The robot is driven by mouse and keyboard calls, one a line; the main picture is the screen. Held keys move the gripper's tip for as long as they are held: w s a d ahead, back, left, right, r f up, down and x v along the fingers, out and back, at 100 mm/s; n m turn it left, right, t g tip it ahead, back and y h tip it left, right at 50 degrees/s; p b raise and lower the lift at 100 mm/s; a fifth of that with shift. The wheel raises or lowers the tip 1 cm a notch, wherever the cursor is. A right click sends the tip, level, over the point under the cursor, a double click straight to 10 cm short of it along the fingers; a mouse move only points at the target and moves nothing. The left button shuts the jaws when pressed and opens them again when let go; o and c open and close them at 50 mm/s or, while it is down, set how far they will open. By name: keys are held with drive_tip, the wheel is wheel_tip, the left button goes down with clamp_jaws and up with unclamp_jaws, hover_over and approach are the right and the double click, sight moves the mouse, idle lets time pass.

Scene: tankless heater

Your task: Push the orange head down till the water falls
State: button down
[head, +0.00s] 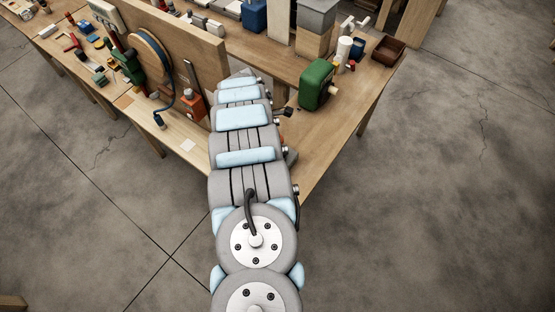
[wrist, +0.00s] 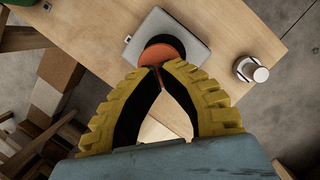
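In the wrist view, a round orange head (wrist: 172,44) with a dark area at its top sits on a grey square plate (wrist: 192,27) on the wooden bench. My gripper (wrist: 160,68) has yellow ribbed fingers with black inner faces. The fingers curve together, their tips meeting or nearly meeting, with nothing held between them. The tips overlap the near edge of the orange head in the picture; I cannot tell if they touch it. In the head view, my arm hides the gripper, and I cannot make out the orange head for sure. No falling water is visible.
A white cylindrical item (wrist: 252,70) stands right of the plate in the wrist view. In the head view, a green machine (head: 316,84) stands right of my arm, and an orange box (head: 194,108) stands left of it. A brown tray (head: 388,51) sits at the bench's right end.

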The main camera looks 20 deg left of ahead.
idle(0.6)
drive_tip(key=shift+r+p, duration=1.05)
drive_tip(key=shift+r, duration=1.5)
drive_tip(key=v, duration=1.1)
drive_tip(key=shift+a+r, duration=0.15)
drive_tip(key=shift+r, duration=0.25)
drive_tip(key=shift+s, duration=0.15)
